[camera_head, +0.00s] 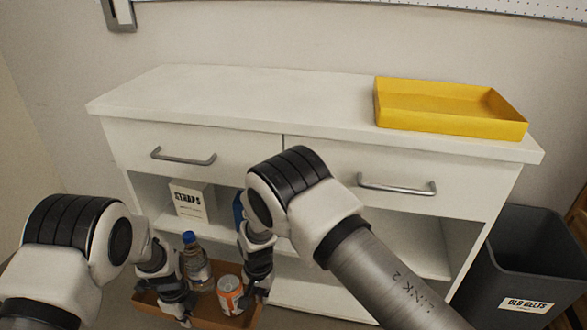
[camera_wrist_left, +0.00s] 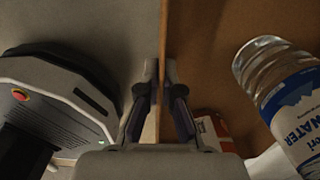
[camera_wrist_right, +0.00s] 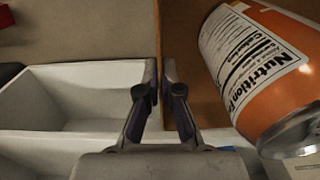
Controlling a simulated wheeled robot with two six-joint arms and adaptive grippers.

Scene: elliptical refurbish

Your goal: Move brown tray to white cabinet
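The brown tray (camera_head: 206,309) is low in front of the white cabinet (camera_head: 235,95), at the bottom of the head view. It carries a water bottle with a blue cap (camera_head: 196,265) and an orange and white can (camera_head: 230,292). My left gripper (camera_head: 185,308) is closed on the tray's left wall; its fingers (camera_wrist_left: 161,75) straddle the wall in the left wrist view. My right gripper (camera_head: 257,297) is closed on the right wall, and its fingers (camera_wrist_right: 159,75) straddle it in the right wrist view. My arms hide part of the tray and cabinet. What lies under the tray is hidden.
A yellow tray (camera_head: 450,106) sits on the right of the cabinet top; the left and middle are clear. A white labelled box (camera_head: 191,201) stands on the left shelf. Two drawers are shut. A dark bin marked "OLD BELTS" (camera_head: 525,262) stands at right.

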